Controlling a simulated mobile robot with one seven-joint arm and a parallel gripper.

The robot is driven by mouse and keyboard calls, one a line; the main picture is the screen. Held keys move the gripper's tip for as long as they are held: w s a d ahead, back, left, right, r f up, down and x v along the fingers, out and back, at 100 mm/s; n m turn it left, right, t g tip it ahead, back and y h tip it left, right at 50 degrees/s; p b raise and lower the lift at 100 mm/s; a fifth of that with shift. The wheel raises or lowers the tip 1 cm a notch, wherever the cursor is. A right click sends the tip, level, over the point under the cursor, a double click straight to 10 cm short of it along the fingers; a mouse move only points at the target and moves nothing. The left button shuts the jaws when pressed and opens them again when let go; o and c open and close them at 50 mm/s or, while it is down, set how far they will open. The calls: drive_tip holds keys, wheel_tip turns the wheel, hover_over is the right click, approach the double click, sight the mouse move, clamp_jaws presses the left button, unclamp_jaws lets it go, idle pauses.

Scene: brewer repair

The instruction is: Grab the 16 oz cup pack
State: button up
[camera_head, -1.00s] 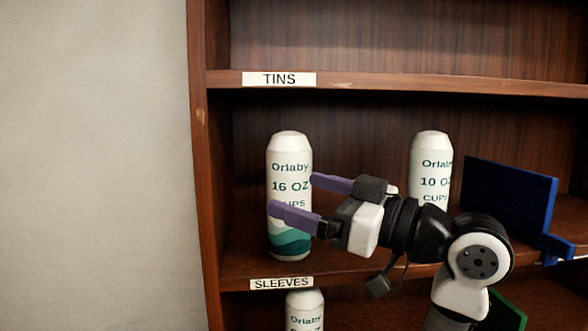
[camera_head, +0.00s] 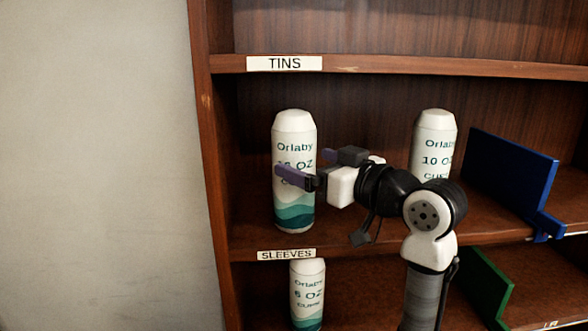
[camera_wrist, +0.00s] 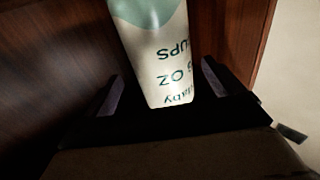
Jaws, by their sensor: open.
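The 16 oz cup pack (camera_head: 294,205) is a tall white cylinder with a teal wave at its base. It stands upright on the middle shelf at the left. In the wrist view the pack (camera_wrist: 160,60) shows upside down between the two spread fingers of my gripper (camera_wrist: 160,90). The jaws are open, with gaps visible on both sides of the pack.
A 10 oz cup pack (camera_head: 434,140) stands to the right on the same shelf. A blue divider (camera_head: 510,180) is farther right. A 6 oz pack (camera_head: 307,295) and a green divider (camera_head: 488,285) are on the shelf below. The cabinet's left side panel (camera_head: 215,180) is close to the 16 oz pack.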

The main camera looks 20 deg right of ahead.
sight(296, 157)
drive_tip(key=p+x, duration=0.1)
drive_tip(key=x, duration=0.1)
drive_tip(key=p+x, duration=0.1)
drive_tip(key=x, duration=0.1)
drive_tip(key=shift+s+a+r, duration=0.1)
drive_tip(key=shift+a+r, duration=0.1)
drive_tip(key=shift+w+a+f, duration=0.15)
drive_tip(key=shift+w, duration=0.3)
drive_tip(key=c, duration=1.2)
drive_tip(key=shift+c, duration=0.5)
drive_tip(key=shift+r, duration=0.2)
